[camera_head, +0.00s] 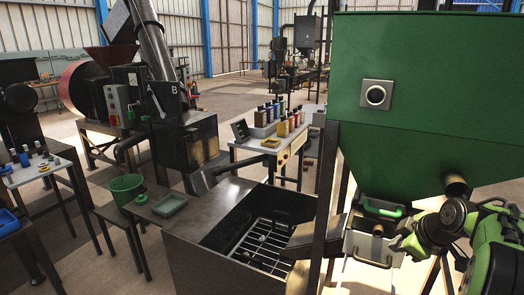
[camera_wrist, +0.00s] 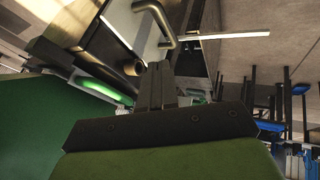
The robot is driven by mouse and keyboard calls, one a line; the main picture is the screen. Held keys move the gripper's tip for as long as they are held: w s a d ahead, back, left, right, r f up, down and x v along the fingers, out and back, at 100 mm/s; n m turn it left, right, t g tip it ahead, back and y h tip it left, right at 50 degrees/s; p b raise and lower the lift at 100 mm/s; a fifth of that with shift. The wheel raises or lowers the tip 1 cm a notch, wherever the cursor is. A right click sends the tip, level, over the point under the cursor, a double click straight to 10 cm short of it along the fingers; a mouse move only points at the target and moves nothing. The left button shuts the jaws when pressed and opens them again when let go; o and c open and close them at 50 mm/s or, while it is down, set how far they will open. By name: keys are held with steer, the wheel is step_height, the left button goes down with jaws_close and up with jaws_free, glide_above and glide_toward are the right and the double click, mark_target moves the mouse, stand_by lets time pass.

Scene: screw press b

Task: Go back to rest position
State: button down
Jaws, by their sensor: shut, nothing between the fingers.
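My gripper (camera_wrist: 158,70) shows in the wrist view with its dark fingers together and nothing between them. In the head view my green and black arm is at the lower right, in front of the green hopper; I cannot make out the fingertips there. The hopper (camera_head: 430,80) has a green handle (camera_head: 382,209) below it, which also shows in the wrist view (camera_wrist: 118,88), left of the fingers. A bent metal handle (camera_wrist: 158,20) on a pale panel lies beyond the fingertips in the wrist view. I see no contact with it, but the exact gap is unclear.
A dark metal bin with a grate (camera_head: 262,248) stands left of the hopper's post (camera_head: 325,190). A table with bottles (camera_head: 270,143) stands behind. Open floor shows at the back.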

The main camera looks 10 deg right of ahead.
steer(key=s+a+r+m+g+p, duration=0.15)
steer(key=s+a+r, duration=0.25)
steer(key=a, duration=0.6)
steer(key=s+a+r+m+t+p, duration=0.1)
steer(key=s+a+r+m, duration=0.3)
steer(key=a, duration=0.5)
steer(key=s+a+f+m, duration=0.1)
steer(key=s+a, duration=0.2)
steer(key=s, duration=0.5)
steer(key=s+a+f+m+g+p, duration=0.1)
steer(key=s+a+m, duration=0.1)
steer(key=s, duration=0.6)
steer(key=shift+s+a+f+h, duration=0.25)
steer(key=shift+s+a+h, duration=0.05)
steer(key=shift+a, duration=0.4)
steer(key=shift+m, duration=0.25)
